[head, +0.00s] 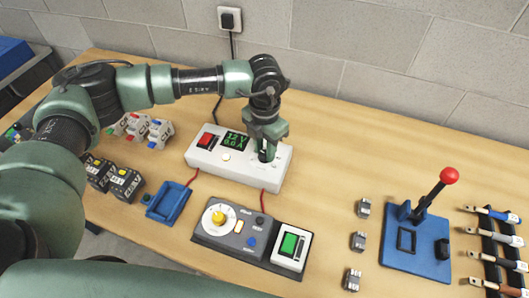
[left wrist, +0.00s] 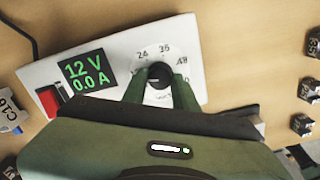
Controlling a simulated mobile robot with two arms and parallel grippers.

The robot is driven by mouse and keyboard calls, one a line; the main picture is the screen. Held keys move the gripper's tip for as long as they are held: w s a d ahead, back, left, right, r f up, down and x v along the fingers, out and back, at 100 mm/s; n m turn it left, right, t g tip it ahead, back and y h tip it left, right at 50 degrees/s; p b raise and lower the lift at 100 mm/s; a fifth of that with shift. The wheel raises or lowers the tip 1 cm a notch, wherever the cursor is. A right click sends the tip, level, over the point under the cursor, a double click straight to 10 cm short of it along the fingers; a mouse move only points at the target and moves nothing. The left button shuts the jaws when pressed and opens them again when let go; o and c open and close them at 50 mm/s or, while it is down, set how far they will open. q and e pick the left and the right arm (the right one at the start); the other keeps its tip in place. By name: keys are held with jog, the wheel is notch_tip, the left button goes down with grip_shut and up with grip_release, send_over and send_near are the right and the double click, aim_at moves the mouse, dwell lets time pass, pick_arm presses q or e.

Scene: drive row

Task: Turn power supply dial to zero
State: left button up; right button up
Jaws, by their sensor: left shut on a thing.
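The white power supply (head: 210,153) stands on the wooden table, with a red switch (head: 207,140) and a green display (head: 235,141) reading 12 V and 0.0 A. In the left wrist view its display (left wrist: 85,72) shows the same reading. My left gripper (head: 266,153) reaches down onto the right part of the power supply. In the left wrist view the gripper (left wrist: 158,84) is shut on the black dial (left wrist: 159,73), one finger on each side. The dial's scale shows 24, 36 and 48; its lower part is hidden. My right gripper is in neither view.
A grey control box (head: 219,236) with a yellow knob stands in front. A blue tray (head: 168,203) is left of it. A blue press (head: 416,258) with a red-knobbed lever and small grey blocks (head: 358,241) stand right. A wall socket (head: 230,19) is behind.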

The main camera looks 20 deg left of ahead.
aim_at(264, 153)
pick_arm(q)
jog(key=n, duration=0.4)
jog(key=shift+b, duration=0.35)
jog(key=n, duration=0.4)
jog(key=shift+n, duration=0.3)
jog(key=o, duration=1.9)
jog(key=shift+o, duration=0.2)
jog(key=shift+r, duration=0.1)
jog(key=shift+r+p, duration=1.55)
jog(key=shift+r, duration=1.9)
